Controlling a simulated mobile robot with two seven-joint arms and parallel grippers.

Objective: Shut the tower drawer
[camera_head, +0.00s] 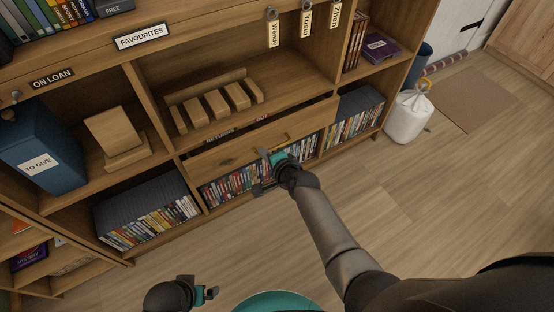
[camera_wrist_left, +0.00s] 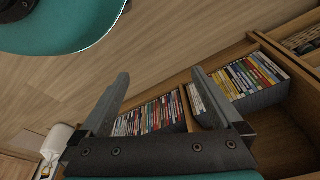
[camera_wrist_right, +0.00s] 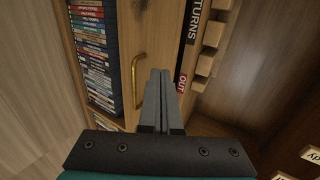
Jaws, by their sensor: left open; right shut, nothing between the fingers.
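The wooden drawer (camera_head: 232,148) sits in the middle bay of the shelf and stands out a little from it. Dark label strips show behind its front's top edge. The drawer front also shows in the right wrist view (camera_wrist_right: 160,40), with its brass handle (camera_wrist_right: 137,82). My right gripper (camera_head: 264,170) is shut and empty in front of the drawer. In the right wrist view its closed fingers (camera_wrist_right: 158,78) lie just beside the handle; I cannot tell if they touch the front. My left gripper (camera_head: 212,293) is open and empty, low over the floor, away from the shelf.
Rows of DVDs (camera_head: 240,185) fill the bottom shelf under the drawer. A wooden rack (camera_head: 215,103) stands on the shelf above. A blue "to give" box (camera_head: 42,150) is at left. A white bag (camera_head: 408,117) stands on the floor at right. The floor in front is clear.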

